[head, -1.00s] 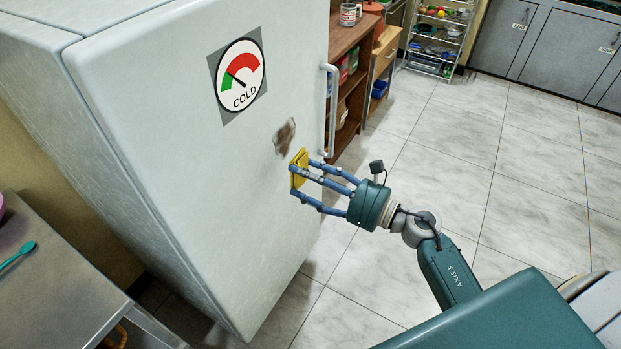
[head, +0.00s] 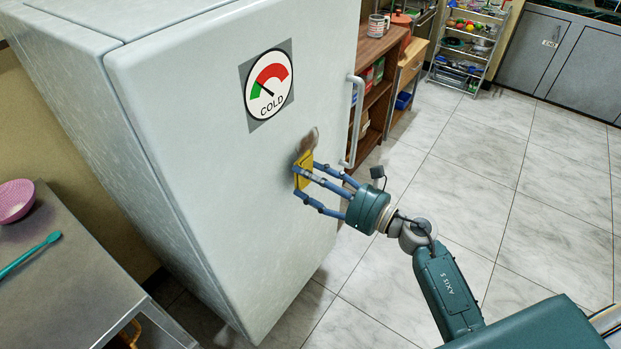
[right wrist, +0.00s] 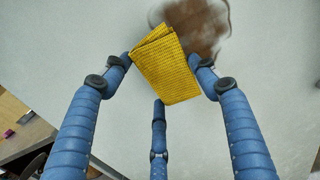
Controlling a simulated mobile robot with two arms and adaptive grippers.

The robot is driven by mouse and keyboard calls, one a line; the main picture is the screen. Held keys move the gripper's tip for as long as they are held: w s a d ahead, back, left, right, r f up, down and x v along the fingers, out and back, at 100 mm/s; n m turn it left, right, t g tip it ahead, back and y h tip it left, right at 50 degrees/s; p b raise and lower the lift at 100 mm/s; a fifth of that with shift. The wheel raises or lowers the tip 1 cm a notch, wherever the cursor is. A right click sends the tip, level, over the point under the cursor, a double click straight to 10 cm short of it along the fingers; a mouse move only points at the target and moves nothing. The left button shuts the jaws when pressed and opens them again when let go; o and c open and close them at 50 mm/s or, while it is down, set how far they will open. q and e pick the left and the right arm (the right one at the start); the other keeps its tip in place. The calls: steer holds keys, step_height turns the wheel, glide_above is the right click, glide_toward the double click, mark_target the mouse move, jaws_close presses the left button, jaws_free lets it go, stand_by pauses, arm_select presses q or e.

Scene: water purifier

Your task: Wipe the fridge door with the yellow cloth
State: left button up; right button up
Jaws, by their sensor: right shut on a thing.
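The white fridge door (head: 215,190) fills the left middle of the head view, with a round COLD gauge sticker on it. A brown stain (head: 309,140) is on the door to the left of its handle (head: 354,120). My right gripper (head: 308,178) is shut on the folded yellow cloth (head: 303,168) at the door, just below the stain. In the right wrist view, the cloth (right wrist: 167,68) is between the blue fingers and covers the stain's lower left edge; the stain (right wrist: 200,28) shows behind it. Whether the cloth touches the door is unclear. My left gripper is not in view.
A grey table (head: 70,270) with a pink bowl (head: 15,200) and a teal utensil (head: 30,255) stands at the left. A brown shelf (head: 378,85) is beyond the fridge handle. The tiled floor at right is clear.

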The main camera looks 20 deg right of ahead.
steer(key=shift+x, duration=0.85)
stand_by(0.3)
